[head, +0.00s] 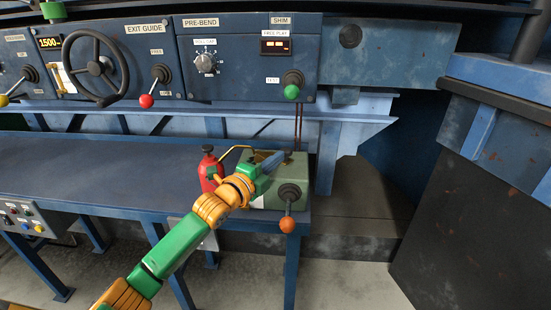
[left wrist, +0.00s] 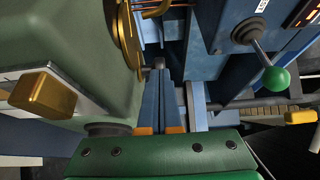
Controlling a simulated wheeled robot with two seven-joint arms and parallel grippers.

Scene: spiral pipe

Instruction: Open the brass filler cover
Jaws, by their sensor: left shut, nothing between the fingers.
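The brass filler cover (left wrist: 130,38) shows in the left wrist view as a round brass rim on the green housing, at the upper left of my fingers. A small grey pin (left wrist: 159,62) sits by its lower edge, close to my fingertips; I cannot tell if they touch. My left gripper (left wrist: 172,78) is shut and empty, its blue fingers pointing along the housing's side. In the head view my left gripper (head: 273,162) is over the top of the green housing (head: 268,199) and hides the cover. My right gripper is not in view.
A red oil can (head: 208,171) with a brass spout stands left of the housing. An orange-knobbed lever (head: 287,222) is on the housing's front. A green-knobbed lever (head: 291,91) hangs from the panel above. The blue bench (head: 100,170) is clear to the left.

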